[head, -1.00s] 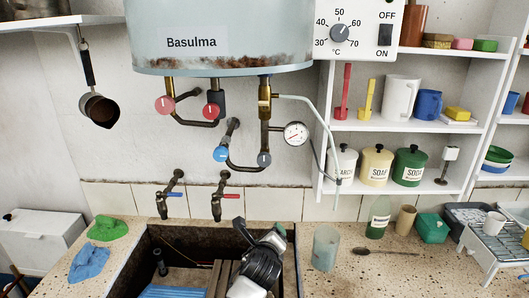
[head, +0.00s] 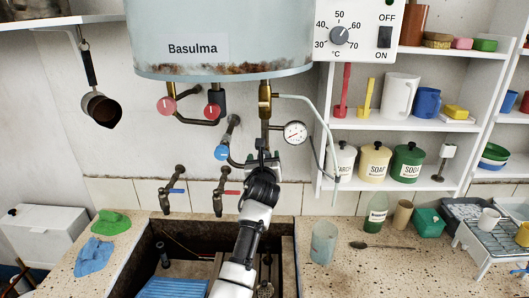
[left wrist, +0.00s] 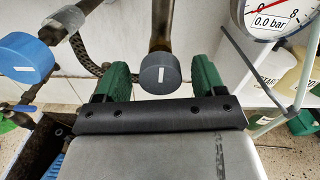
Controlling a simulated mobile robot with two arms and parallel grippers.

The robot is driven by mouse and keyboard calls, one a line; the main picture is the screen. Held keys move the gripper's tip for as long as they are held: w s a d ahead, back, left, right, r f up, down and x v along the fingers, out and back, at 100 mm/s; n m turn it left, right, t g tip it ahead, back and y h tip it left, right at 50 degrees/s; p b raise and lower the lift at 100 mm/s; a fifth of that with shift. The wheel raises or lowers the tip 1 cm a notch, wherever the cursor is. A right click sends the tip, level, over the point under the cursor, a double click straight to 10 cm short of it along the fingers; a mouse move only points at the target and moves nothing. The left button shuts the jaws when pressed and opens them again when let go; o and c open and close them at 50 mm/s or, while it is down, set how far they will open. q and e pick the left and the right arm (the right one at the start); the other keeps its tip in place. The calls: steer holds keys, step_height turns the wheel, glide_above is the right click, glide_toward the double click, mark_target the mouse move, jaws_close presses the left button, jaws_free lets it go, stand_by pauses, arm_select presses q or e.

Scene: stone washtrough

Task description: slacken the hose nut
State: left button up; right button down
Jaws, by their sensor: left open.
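The grey round nut (left wrist: 160,74) with a white mark sits at the foot of a brass pipe (head: 265,96) under the boiler; I take it for the hose nut. A dark braided hose (left wrist: 98,62) runs between the pipe and the blue-knobbed valve. In the left wrist view the nut shows between the two green fingers, with gaps at both sides. My left gripper (head: 262,160) is open, raised at the pipe foot, and hides the nut in the head view. I cannot tell how far the fingertips reach past the nut. My right gripper is not in view.
The blue knob (left wrist: 26,58) is close on the left. A pressure gauge (head: 295,133) and a pale tube (head: 325,125) are close on the right. Two taps stand over the trough (head: 120,270). A glass (head: 324,242) stands on the counter.

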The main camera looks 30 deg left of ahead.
arm_select(q)
steer(key=shift+x, duration=1.45)
steer(key=shift+c, duration=0.5)
steer(key=c, duration=0.8)
steer(key=shift+c, duration=0.2)
